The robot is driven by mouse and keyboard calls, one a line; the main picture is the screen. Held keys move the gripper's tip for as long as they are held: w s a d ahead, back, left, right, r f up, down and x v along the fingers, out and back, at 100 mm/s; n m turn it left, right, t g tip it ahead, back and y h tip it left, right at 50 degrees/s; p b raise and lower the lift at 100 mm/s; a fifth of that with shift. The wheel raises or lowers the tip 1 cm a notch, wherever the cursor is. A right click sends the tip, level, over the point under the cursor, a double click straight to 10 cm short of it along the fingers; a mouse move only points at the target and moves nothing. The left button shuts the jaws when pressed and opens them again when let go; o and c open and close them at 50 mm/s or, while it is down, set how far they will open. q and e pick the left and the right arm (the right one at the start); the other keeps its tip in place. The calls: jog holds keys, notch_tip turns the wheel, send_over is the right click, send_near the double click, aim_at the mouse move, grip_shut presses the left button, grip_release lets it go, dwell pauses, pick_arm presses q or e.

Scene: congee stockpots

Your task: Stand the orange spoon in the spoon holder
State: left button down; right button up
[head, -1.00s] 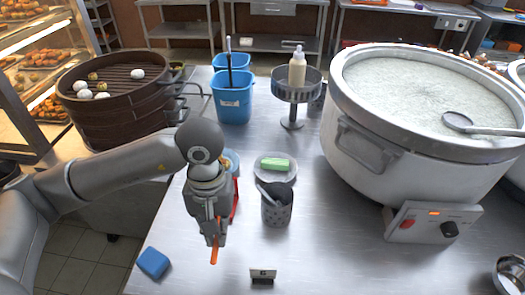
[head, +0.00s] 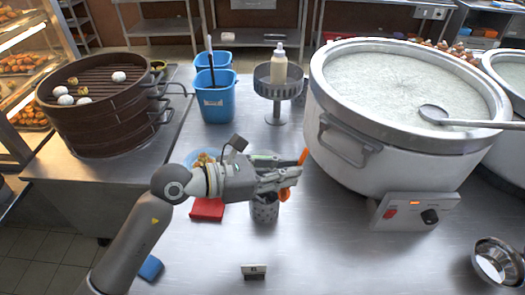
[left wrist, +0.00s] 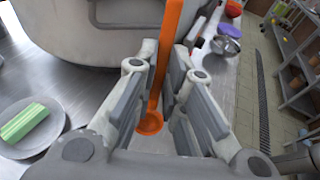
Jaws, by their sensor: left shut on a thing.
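My left gripper (head: 290,180) points right and is shut on the orange spoon (head: 303,157). The spoon stands roughly upright in the jaws, one end above the fingers and a rounded end below them. In the left wrist view the spoon (left wrist: 168,50) runs between the two fingers (left wrist: 160,75). The spoon holder (head: 264,212), a grey perforated cup, stands on the counter below the gripper. The gripper hides its top, so I cannot tell the gap between spoon and holder. My right gripper is in neither view.
The big congee pot (head: 345,150) stands close right of the gripper. A red thing (head: 207,209) and a small sign (head: 253,270) lie around the holder. The left wrist view shows a plate (left wrist: 45,145) with a green block (left wrist: 23,122). The front right counter is mostly clear.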

pick_arm(q)
jog(key=w+a+f+n+t+y+b, duration=0.1)
jog(key=w+a+f+n+t+b, duration=0.1)
jog(key=t, duration=0.5)
jog(key=w+a+n+b, duration=0.1)
jog(key=w+a+n, duration=0.1)
jog(key=a, duration=0.1)
jog(key=shift+f+n, duration=0.25)
jog(key=shift+n, duration=0.05)
jog(key=shift+w, duration=0.1)
jog(key=shift+f, duration=0.15)
notch_tip(320, 180, down, 9)
jog(key=b, duration=0.7)
dwell(0.6)
jog(key=c, duration=1.4)
grip_release()
jog(key=shift+c, duration=0.2)
